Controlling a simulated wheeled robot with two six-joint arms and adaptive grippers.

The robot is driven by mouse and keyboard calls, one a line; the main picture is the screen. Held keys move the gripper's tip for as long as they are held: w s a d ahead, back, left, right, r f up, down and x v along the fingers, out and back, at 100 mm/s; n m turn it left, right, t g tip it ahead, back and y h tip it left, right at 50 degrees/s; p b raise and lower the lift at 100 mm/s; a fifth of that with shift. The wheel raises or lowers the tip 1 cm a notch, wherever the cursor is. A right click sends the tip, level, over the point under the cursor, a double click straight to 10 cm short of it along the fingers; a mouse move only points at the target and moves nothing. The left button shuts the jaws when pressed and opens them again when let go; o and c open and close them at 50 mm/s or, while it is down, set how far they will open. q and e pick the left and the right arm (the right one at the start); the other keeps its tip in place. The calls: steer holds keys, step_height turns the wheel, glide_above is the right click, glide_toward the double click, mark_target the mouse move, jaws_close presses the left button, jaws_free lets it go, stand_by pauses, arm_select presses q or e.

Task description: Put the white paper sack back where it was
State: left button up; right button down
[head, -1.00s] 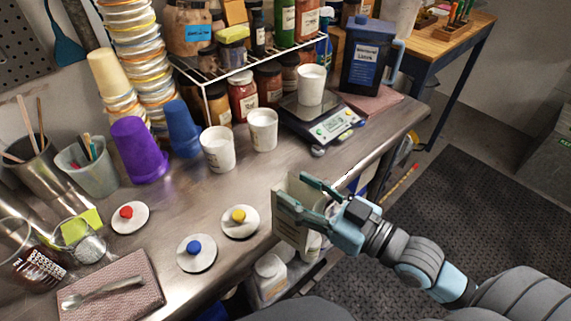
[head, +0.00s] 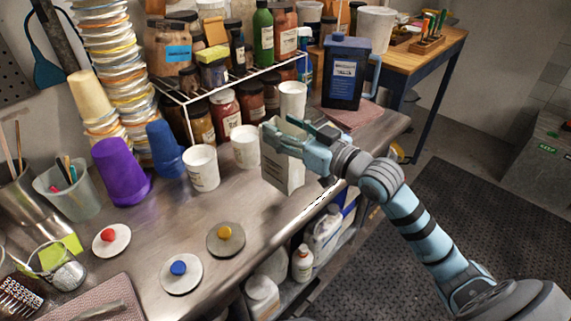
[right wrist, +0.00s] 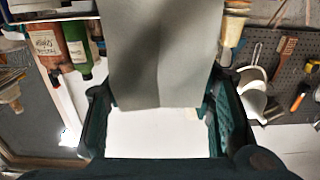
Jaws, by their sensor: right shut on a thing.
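The white paper sack (head: 280,172) is a pale, upright, flat-sided bag in the head view, held up over the right part of the steel bench near its front edge. My right gripper (head: 297,135) is shut on its upper part, with the arm coming in from the right. In the right wrist view the sack (right wrist: 165,50) fills the middle as a grey creased face between the two fingers. I cannot tell whether its bottom touches the bench. My left gripper is not in view.
Two white cups (head: 201,168) stand left of the sack, and another white cup (head: 292,98) stands behind it. A dark blue jug (head: 346,70) stands at the back right. Lids with yellow (head: 226,240) and blue (head: 181,275) knobs lie in front. Jars fill a wire rack (head: 230,82).

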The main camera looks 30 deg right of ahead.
mark_target(285, 155)
step_height(285, 155, down, 7)
steer(key=shift+f+b, duration=0.1)
steer(key=shift+b, duration=0.85)
steer(key=c, duration=0.8)
jaws_free()
steer(key=shift+o, duration=0.3)
